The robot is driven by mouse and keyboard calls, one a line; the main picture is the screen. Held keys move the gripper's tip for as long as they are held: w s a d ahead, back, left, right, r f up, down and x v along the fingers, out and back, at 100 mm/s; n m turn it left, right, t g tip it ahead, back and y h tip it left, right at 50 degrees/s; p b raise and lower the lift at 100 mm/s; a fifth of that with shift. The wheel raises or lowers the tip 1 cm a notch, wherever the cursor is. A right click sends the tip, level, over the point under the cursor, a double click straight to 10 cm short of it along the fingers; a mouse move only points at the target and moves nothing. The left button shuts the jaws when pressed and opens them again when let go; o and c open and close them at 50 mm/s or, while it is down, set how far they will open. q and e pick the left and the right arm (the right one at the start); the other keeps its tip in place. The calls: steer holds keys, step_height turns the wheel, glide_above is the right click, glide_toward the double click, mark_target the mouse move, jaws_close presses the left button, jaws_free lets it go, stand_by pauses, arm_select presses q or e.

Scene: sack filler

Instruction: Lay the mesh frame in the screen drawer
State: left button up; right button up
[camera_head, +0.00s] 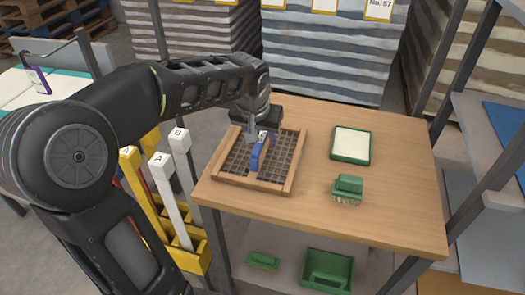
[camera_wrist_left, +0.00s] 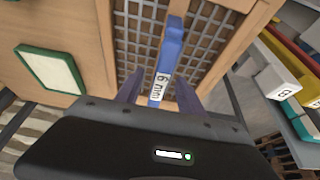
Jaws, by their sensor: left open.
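The mesh frame (camera_head: 236,160), a wooden frame with dark square mesh and a blue bar (camera_head: 256,157) across its middle, lies flat on the wooden table top. In the left wrist view, the mesh frame (camera_wrist_left: 205,35) fills the upper middle, and its blue bar (camera_wrist_left: 170,48) carries a "6 mm" label. My left gripper (camera_head: 262,137) is over the far end of the bar. In the wrist view, the left gripper (camera_wrist_left: 159,92) is open, its fingers on either side of the bar with visible gaps. I cannot make out the screen drawer. My right gripper is not in view.
A green-rimmed tray with a pale inside (camera_head: 350,145) and a green brush (camera_head: 347,189) are on the table (camera_head: 400,200), right of the frame. A green bin (camera_head: 327,270) sits on the shelf below. Yellow and white labelled posts (camera_head: 180,142) stand left of the table.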

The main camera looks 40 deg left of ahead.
arm_select(q)
steer(key=shift+x, duration=1.05)
steer(key=shift+c, duration=0.5)
jaws_close()
stand_by(0.5)
